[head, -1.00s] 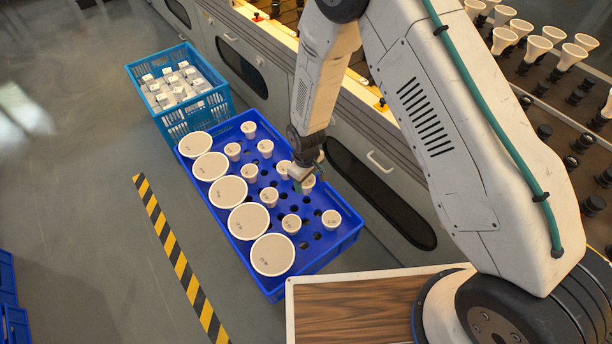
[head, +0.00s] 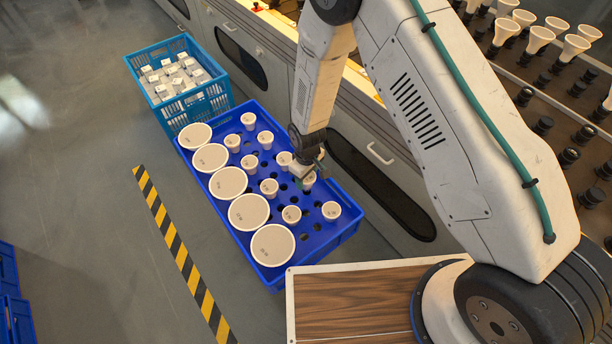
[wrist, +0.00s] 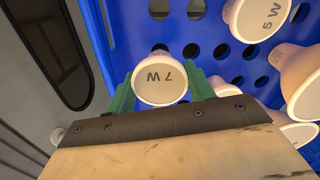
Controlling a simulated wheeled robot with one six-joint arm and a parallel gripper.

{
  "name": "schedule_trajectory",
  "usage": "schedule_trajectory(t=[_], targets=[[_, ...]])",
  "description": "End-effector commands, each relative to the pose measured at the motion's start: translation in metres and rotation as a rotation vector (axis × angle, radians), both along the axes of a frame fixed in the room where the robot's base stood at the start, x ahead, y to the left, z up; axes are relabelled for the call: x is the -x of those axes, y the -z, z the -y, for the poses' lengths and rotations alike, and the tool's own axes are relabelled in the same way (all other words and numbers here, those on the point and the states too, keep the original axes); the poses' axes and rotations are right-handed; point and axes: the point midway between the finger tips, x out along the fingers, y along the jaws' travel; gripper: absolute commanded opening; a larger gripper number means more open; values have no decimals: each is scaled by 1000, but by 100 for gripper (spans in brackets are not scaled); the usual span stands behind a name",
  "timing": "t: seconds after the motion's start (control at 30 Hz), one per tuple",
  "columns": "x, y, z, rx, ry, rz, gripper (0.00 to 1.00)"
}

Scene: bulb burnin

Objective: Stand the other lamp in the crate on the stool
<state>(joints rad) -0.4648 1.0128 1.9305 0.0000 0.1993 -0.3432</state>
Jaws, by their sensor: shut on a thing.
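My gripper (head: 308,176) is inside the outline of the blue crate (head: 335,240), near its right side. In the wrist view its green fingers (wrist: 161,92) sit on both sides of a small white lamp marked 7 W (wrist: 160,80) and are shut on it. The lamp's flat round face points toward the camera. I cannot tell whether its base is in a hole or just above the crate floor. Other small lamps (head: 331,210) and a row of large round lamps (head: 272,245) stand in the crate. Another lamp, marked 5 W (wrist: 262,15), is close by. No stool can be made out.
A lighter blue crate (head: 212,101) with white boxes stands behind. A grey cabinet (head: 385,185) runs close along the crate's right side. A yellow-black floor strip (head: 180,250) lies to the left, with open floor beyond. Several empty holes show in the crate floor.

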Motion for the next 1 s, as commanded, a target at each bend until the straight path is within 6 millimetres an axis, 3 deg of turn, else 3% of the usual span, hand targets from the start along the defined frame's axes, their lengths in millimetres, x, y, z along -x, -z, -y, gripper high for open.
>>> schedule_trajectory(t=[1.0], targets=[[0,25,0,0,0,0,30]])
